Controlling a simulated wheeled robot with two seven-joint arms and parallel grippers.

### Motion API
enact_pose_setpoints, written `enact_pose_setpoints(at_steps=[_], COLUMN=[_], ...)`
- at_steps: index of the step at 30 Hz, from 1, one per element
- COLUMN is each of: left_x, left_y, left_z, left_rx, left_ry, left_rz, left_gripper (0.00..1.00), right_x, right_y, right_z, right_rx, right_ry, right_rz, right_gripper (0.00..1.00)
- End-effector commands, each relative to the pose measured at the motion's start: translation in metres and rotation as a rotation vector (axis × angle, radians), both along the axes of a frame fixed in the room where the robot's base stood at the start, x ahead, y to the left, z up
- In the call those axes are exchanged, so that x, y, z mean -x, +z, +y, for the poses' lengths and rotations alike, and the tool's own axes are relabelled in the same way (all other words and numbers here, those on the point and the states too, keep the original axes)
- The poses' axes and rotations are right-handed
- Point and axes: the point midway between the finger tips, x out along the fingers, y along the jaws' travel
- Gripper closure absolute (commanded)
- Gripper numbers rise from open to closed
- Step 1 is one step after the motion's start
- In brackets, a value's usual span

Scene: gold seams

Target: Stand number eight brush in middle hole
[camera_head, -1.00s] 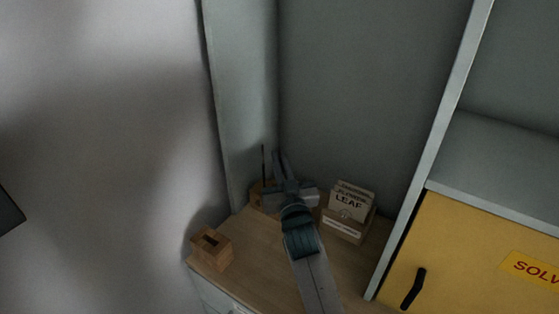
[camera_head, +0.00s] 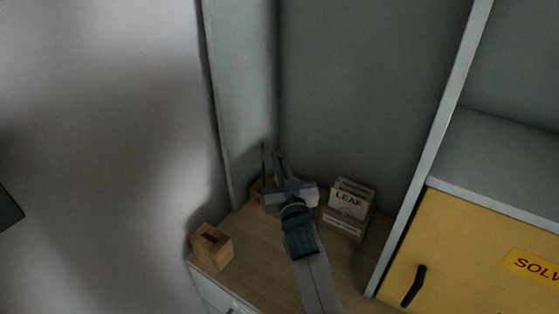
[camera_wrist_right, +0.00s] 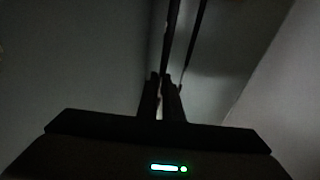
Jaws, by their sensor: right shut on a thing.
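My right gripper (camera_head: 279,160) is at the back corner of the wooden top, just right of a thin dark upright stick (camera_head: 263,160). The stick rises at a small wooden block (camera_head: 256,193), which my gripper and wrist partly cover. In the right wrist view the gripper (camera_wrist_right: 161,85) is shut on a thin dark brush-like handle (camera_wrist_right: 171,35). A second thin dark stick (camera_wrist_right: 197,40) shows beside it, slightly tilted. No number can be read on either. The block's holes, and whether the held brush is in one, are hidden. My left gripper is not in view.
A wooden block with a dark slot (camera_head: 212,246) stands at the front left edge. A box of cards marked LEAF (camera_head: 348,208) stands right of my wrist. Grey panels close the back and left. A yellow cabinet door (camera_head: 470,255) is at the right.

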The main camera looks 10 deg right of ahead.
Motion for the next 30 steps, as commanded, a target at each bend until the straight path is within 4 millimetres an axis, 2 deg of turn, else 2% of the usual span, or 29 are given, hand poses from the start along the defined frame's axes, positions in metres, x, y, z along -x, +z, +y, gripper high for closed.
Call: enact_pose_setpoints(at_steps=[1,3,17,23,30], left_x=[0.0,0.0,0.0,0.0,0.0], left_y=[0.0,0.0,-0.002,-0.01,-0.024], left_z=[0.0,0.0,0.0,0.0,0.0], left_rx=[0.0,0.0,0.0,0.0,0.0], left_ry=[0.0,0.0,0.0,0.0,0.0], left_rz=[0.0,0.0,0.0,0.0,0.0], left_gripper=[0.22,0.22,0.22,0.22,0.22], right_x=[0.0,0.0,0.005,0.026,0.069], right_y=[0.0,0.0,-0.002,-0.006,-0.014], right_z=[0.0,0.0,0.0,0.0,0.0], right_rx=[0.0,0.0,0.0,-0.001,-0.001], right_ry=[0.0,0.0,0.0,0.0,0.0], right_rz=[0.0,0.0,0.0,0.001,0.001], right_gripper=[0.87,0.72,0.72,0.72,0.72])
